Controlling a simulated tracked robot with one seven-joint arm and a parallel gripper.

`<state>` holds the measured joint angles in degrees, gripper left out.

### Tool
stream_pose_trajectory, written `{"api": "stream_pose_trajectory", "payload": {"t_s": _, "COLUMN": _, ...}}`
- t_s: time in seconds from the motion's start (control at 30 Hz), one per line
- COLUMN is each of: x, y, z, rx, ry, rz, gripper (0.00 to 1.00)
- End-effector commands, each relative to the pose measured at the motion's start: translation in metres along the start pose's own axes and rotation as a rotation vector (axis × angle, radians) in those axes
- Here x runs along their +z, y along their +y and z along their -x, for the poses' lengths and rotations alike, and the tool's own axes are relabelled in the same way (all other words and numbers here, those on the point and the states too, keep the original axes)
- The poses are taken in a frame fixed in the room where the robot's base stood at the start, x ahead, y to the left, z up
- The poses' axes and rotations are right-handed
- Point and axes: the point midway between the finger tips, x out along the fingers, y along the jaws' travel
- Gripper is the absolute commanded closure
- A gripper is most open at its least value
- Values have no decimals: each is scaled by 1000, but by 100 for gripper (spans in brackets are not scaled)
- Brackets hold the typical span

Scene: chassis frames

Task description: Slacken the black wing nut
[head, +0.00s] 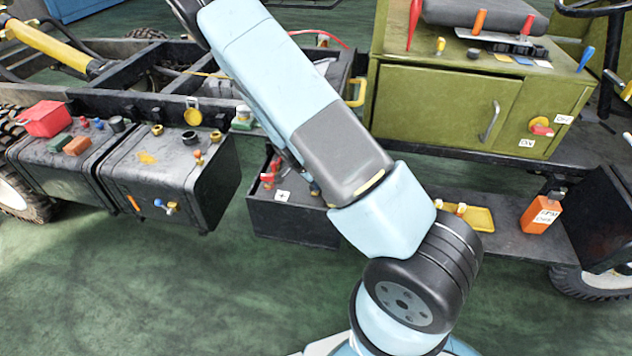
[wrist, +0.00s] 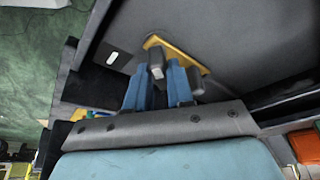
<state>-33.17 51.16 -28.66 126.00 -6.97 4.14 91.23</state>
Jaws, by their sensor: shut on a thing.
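The black wing nut (wrist: 156,62) shows in the wrist view as a dark grey piece at the tips of my gripper (wrist: 157,78). My gripper's two blue fingers are shut on it. A yellow plate (wrist: 181,57) lies just behind the nut on a dark grey surface. The nut's stud and the exact finger contact are hidden. In the head view my own arm crosses the middle of the picture, and I cannot make out the gripper or the nut there.
A black open box (head: 293,218) stands low behind my arm. Black tanks (head: 172,178) with caps and knobs are at left. A green cabinet (head: 440,105) is at right, above a shelf with a yellow tray (head: 478,219) and an orange bottle (head: 541,214). The floor in front is clear.

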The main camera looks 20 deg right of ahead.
Motion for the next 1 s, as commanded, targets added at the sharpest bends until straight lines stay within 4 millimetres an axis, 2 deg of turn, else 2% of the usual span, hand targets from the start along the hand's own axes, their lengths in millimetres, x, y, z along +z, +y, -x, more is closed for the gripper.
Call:
{"api": "stream_pose_trajectory", "payload": {"t_s": 0.2, "x": 3, "y": 3, "z": 0, "rx": -64, "ry": -4, "rz": 164, "gripper": 100}}
{"api": "stream_pose_trajectory", "payload": {"t_s": 0.5, "x": 3, "y": 4, "z": -1, "rx": -125, "ry": -5, "rz": 315, "gripper": 100}}
{"api": "stream_pose_trajectory", "payload": {"t_s": 1.0, "x": 3, "y": 5, "z": -1, "rx": -148, "ry": -5, "rz": 375, "gripper": 100}}
